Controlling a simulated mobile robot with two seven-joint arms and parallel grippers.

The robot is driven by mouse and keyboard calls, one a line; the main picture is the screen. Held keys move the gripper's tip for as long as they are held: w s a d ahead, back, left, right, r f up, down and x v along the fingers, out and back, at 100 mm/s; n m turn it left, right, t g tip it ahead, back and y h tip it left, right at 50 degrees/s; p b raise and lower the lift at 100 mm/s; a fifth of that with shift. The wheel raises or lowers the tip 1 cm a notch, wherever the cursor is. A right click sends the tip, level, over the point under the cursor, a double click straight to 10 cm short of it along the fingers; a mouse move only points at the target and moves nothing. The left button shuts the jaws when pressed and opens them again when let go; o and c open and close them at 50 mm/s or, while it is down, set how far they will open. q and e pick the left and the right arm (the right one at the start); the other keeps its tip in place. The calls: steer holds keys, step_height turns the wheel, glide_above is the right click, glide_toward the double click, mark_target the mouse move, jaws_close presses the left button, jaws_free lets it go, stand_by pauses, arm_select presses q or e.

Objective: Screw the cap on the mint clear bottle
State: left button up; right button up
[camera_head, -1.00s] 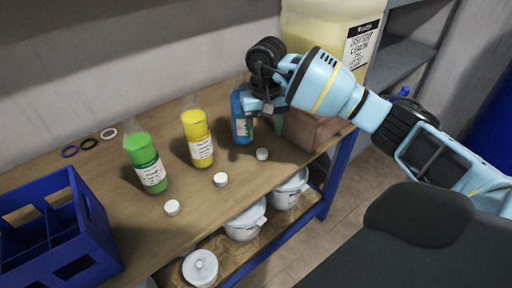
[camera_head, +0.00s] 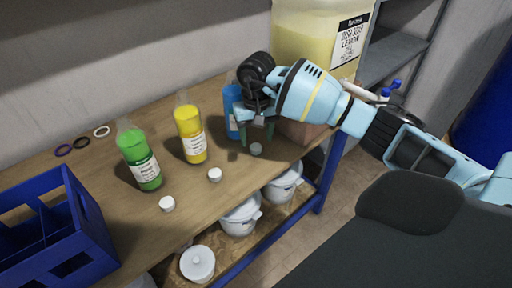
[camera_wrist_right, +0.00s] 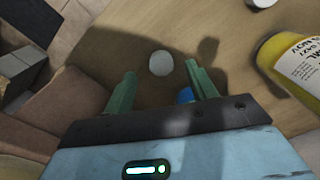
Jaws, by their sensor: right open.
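My right gripper (camera_head: 257,136) is open, its two green fingers pointing down above the rightmost white cap (camera_head: 256,149). In the right wrist view this cap (camera_wrist_right: 161,63) lies on the bench between the open fingertips (camera_wrist_right: 160,71), not gripped. A blue bottle (camera_head: 232,108) stands upright just behind and left of the gripper, partly hidden by it. A yellow bottle (camera_head: 191,132) and a green bottle (camera_head: 140,158) stand further left. I cannot read which label says mint clear. Two more white caps (camera_head: 215,174) and (camera_head: 167,203) lie in front of them. My left gripper is not in view.
A blue divided crate (camera_head: 88,225) is at the bench's left end. Three rings (camera_head: 82,143) lie at the back left. A large jug (camera_head: 305,45) of yellow liquid stands behind my arm, near a brown box (camera_head: 305,132). White tubs (camera_head: 240,218) sit on the lower shelf.

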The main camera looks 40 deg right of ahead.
mark_target(256, 147)
steer(key=shift+w+f, duration=0.15)
steer(key=shift+f, duration=1.45)
steer(key=shift+c, duration=0.5)
steer(key=c, duration=1)
